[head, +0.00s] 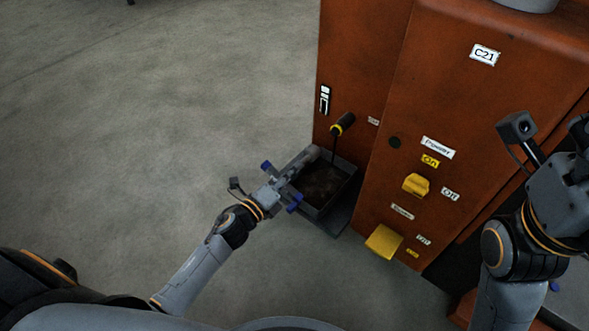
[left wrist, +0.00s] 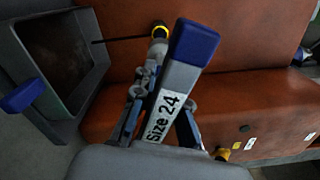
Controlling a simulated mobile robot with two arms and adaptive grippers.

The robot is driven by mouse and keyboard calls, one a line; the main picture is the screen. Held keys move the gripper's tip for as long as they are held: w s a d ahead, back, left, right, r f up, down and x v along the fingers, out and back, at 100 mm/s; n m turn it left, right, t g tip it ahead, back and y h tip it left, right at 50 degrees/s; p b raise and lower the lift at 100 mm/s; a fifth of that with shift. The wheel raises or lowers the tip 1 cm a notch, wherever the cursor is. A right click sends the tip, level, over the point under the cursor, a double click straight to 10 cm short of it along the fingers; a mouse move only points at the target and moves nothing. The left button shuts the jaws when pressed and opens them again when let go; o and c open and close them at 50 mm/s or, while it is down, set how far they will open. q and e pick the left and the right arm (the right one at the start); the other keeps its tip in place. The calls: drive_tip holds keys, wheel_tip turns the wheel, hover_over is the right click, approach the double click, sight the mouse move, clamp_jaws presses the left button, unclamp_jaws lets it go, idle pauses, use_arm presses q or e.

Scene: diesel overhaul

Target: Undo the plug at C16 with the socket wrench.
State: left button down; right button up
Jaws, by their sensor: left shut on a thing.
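My left gripper (head: 274,192) is shut on the socket wrench (head: 295,203), a grey tool with blue handle ends. In the left wrist view the wrench (left wrist: 195,45) fills the middle, with "Size 24" written on its grey bar. In the head view its grey shaft points over the edge of a dark tray toward the orange cabinet. I cannot tell whether its far end touches anything. I see no readable C16 label, and the plug is not distinguishable. My right gripper (head: 580,135) is at the right edge, partly cut off; its fingers do not show clearly.
The tray (head: 345,205) stands against the orange cabinet (head: 420,90) and holds something dark. A yellow-and-black handle (head: 343,124) with a thin rod is above it. The floor to the left is clear.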

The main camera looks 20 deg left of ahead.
use_arm(q)
drive_tip(key=v, duration=0.7)
drive_tip(key=shift+p, duration=0.35)
